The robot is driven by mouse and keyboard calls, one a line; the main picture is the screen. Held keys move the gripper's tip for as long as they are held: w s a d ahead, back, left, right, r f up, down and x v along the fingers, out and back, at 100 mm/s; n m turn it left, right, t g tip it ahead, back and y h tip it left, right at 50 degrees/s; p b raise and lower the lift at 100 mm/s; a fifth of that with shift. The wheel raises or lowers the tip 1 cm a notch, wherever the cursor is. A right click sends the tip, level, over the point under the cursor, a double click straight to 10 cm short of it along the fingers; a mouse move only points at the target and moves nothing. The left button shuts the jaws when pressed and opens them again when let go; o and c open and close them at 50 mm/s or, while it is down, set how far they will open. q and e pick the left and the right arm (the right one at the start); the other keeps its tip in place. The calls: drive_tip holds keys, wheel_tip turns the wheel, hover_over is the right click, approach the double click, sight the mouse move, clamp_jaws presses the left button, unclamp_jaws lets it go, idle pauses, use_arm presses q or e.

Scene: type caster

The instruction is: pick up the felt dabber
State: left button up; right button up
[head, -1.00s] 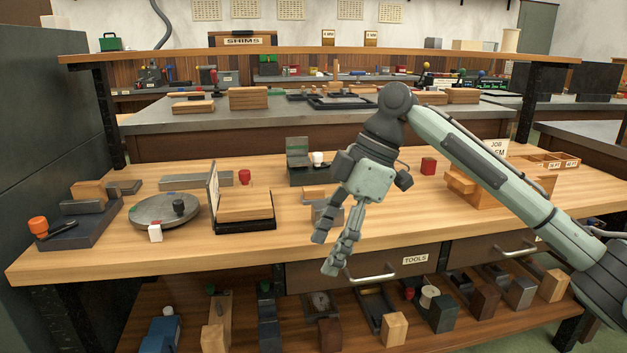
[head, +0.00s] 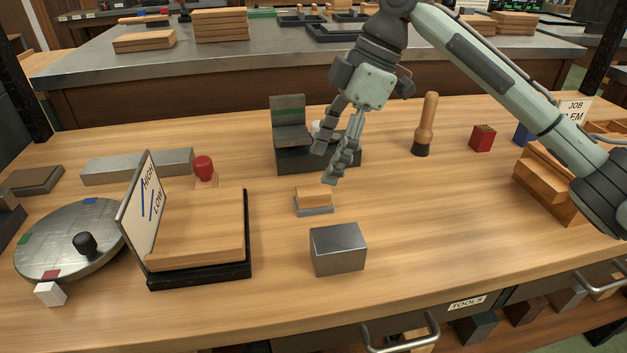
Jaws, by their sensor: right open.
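A turned wooden handle with a dark, wide lower end (head: 426,123) stands upright on the bench; it looks like the felt dabber. My right gripper (head: 326,166) hangs in the air to its left, open and empty, with its fingers pointing down. It is apart from the handle. Its fingers partly cover a dark stepped stand (head: 291,130) and a white round piece behind them. My left gripper is not in view.
A small wood-topped block (head: 314,198) and a steel block (head: 338,250) lie below my right gripper. A HIGH/LOW sign (head: 142,208), a round metal plate (head: 70,240) and a red-knobbed piece (head: 204,168) stand left. A red box (head: 482,138) is right of the handle.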

sight(313, 189)
drive_tip(key=x, duration=0.7)
drive_tip(key=shift+s+d+f, duration=0.1)
drive_tip(key=shift+d+f, duration=0.05)
drive_tip(key=shift+f, duration=0.1)
drive_tip(key=c, duration=1.3)
drive_tip(key=shift+r, duration=0.2)
wheel_tip(313, 189, up, 4)
drive_tip(key=shift+r, duration=0.1)
drive_tip(key=s+a+r, duration=0.1)
drive_tip(key=a+r, duration=0.1)
drive_tip(key=a, duration=0.1)
drive_tip(key=s+a+r, duration=0.2)
drive_tip(key=a, duration=0.2)
drive_tip(key=s+a+r, duration=0.1)
drive_tip(key=a+r, duration=0.1)
drive_tip(key=a, duration=0.1)
drive_tip(key=shift+s+a+r, duration=0.2)
drive_tip(key=shift+a+r, duration=0.1)
drive_tip(key=shift+a, duration=0.1)
